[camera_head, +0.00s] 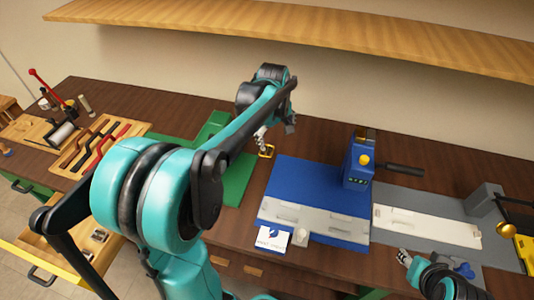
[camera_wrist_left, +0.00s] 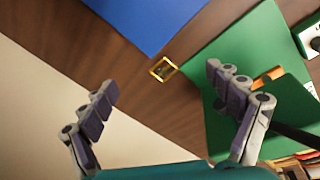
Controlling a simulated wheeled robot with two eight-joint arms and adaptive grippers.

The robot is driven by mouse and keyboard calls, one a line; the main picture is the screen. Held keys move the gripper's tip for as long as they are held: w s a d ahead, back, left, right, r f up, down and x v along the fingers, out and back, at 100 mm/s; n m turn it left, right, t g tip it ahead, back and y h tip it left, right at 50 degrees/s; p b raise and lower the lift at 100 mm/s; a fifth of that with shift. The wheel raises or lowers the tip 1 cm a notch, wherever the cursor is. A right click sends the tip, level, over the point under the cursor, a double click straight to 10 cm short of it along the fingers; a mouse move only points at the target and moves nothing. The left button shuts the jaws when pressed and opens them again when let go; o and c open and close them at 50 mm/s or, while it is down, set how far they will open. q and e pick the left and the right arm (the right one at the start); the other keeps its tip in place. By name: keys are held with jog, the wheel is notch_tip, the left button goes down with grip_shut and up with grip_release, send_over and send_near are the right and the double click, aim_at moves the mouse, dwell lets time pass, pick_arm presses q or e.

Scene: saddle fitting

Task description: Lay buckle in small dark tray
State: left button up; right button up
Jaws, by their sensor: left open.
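The buckle is a small yellow-gold square frame (camera_head: 266,152) lying flat on the brown bench, between the green and blue mats. It also shows in the left wrist view (camera_wrist_left: 163,70). My left gripper (camera_head: 276,131) is open and empty above the bench near the buckle. In the left wrist view its fingers (camera_wrist_left: 160,82) are wide apart, with the buckle seen beyond the gap, not touched. My right gripper (camera_head: 404,258) is at the lower right, partly visible, and its opening is unclear. I cannot make out the small dark tray; my left arm hides part of the bench.
A blue mat (camera_head: 300,177) carries a pale strip, and a blue press (camera_head: 358,165) stands at its right. A green mat (camera_head: 237,180) lies left of the buckle. A wooden tool rack (camera_head: 75,155) stands farther left. A wooden shelf (camera_head: 300,25) overhangs the back.

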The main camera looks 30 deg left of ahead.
aim_at(267, 151)
pick_arm(q)
jog(key=w+a+f+n, duration=0.2)
jog(key=a+f, duration=0.1)
jog(key=w+a+f+n+g, duration=0.1)
jog(key=w+a+f+n, duration=0.1)
jog(key=w+f, duration=0.1)
jog(key=w+a+f+n+g, duration=0.1)
jog(key=w+a+f+n, duration=0.1)
jog(key=a+f+n, duration=0.1)
jog(key=shift+w+a+f+b, duration=0.2)
jog(key=shift+a+f+b, duration=0.1)
jog(key=shift+f, duration=0.3)
notch_tip(267, 151, down, 3)
jog(key=shift+r+b, duration=0.15)
jog(key=shift+b, duration=0.3)
jog(key=f, duration=0.1)
jog(key=f+b, duration=0.1)
jog(key=f, duration=0.1)
jog(key=f+b, duration=0.1)
jog(key=shift+w+d+f, duration=0.15)
jog(key=shift+w+d, duration=0.05)
jog(key=shift+d, duration=0.15)
jog(key=shift+f, duration=0.35)
jog(key=shift+r, duration=0.1)
jog(key=c, duration=1.3)
jog(key=shift+s+r, duration=0.1)
jog(key=shift+s, duration=0.05)
jog(key=shift+c, duration=1.3)
jog(key=shift+d, duration=0.1)
